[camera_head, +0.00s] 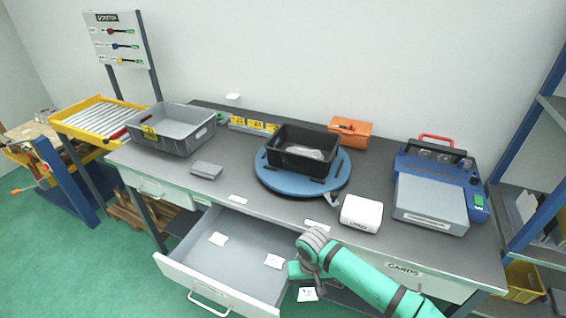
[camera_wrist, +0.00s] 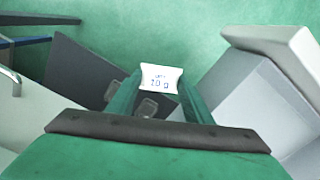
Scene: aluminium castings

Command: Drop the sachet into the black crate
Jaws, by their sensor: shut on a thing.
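The black crate (camera_head: 278,158) stands on a round blue turntable (camera_head: 270,183) in the middle of the bench; something pale lies inside it. My gripper (camera_wrist: 158,98) is shut on a small white sachet (camera_wrist: 161,77) with dark printing. The sachet also shows in the head view (camera_head: 307,294), low in front of the bench, just right of the open drawer. My gripper is well below and in front of the crate, apart from it.
The open drawer (camera_head: 192,275) juts out beside my gripper and holds two white pieces. A white box (camera_head: 361,213) stands near the bench front, right of the turntable. A grey bin (camera_head: 172,141), a grey block (camera_head: 206,170), an orange case (camera_head: 350,131) and a blue machine (camera_head: 432,200) stand around.

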